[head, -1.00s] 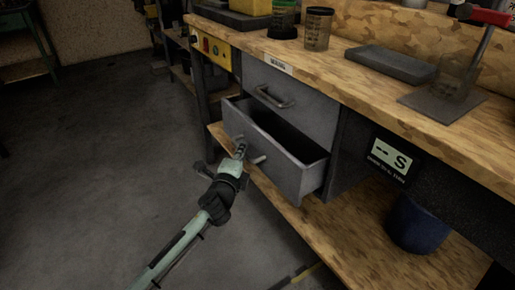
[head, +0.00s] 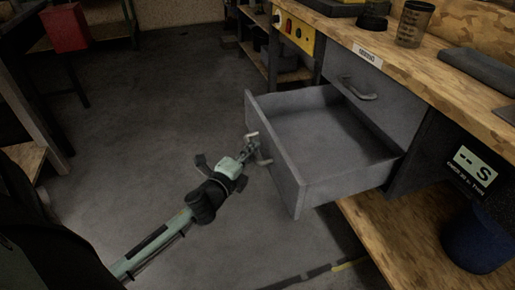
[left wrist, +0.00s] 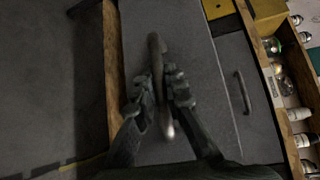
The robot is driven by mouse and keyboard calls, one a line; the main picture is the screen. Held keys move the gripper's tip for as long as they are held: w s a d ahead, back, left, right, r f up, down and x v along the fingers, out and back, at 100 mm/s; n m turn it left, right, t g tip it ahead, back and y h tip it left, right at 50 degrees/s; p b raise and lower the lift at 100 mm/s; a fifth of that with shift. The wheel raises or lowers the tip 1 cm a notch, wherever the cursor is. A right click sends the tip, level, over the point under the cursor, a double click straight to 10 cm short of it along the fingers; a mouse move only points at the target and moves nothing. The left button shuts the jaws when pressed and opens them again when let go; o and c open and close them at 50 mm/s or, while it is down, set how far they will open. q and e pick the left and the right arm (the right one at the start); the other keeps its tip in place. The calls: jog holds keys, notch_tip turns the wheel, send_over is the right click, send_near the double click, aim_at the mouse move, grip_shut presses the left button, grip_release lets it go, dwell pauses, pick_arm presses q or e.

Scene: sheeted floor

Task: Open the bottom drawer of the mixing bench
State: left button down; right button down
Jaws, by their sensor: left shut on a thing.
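The mixing bench (head: 455,92) stands on the right with two grey drawers under its wooden top. The bottom drawer (head: 322,185) stands far out, and its inside looks empty. The top drawer (head: 378,97) is closed. My left gripper (head: 253,151) is at the bottom drawer's front, shut on its handle (head: 265,157). In the left wrist view the bar handle (left wrist: 155,62) runs between the fingers of my left gripper (left wrist: 160,88). The top drawer's handle (left wrist: 242,92) also shows there, to the right. My right gripper is not in view.
A blue bin (head: 478,240) stands on the bench's lower shelf (head: 385,240). A brown-tinted cup (head: 412,24) and a grey pad stand on the benchtop. A red box (head: 66,28) is at the upper left. The floor left of the drawer is clear.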

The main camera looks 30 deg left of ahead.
pick_arm(q)
jog(key=c, duration=1.6)
grip_release()
jog(key=shift+s, duration=0.1)
jog(key=s, duration=0.4)
jog(key=s+d+r, duration=0.1)
jog(key=s, duration=0.6)
jog(key=shift+s+d+r, duration=0.3)
jog(key=shift+r, duration=0.05)
jog(key=s+a+f+n+g+y, duration=0.1)
jog(key=s+f+n+g, duration=0.1)
jog(key=f+n+g, duration=0.35)
jog(key=s+f+n+g+y, duration=0.1)
jog(key=s+f+n+g, duration=0.1)
jog(key=f+n, duration=0.65)
jog(key=s+d+f+g+h, duration=0.1)
jog(key=s+d+f+g, duration=0.1)
jog(key=f, duration=0.1)
jog(key=s+d+f+n+g+h, duration=0.1)
jog(key=s+d+f, duration=0.1)
jog(key=f, duration=0.2)
jog(key=s+d+f+n+g+h, duration=0.1)
jog(key=s+d+f+g, duration=0.1)
jog(key=s+d+f, duration=0.1)
jog(key=shift+d+f+g, duration=0.1)
jog(key=shift+f+g, duration=0.25)
jog(key=shift+f, duration=0.4)
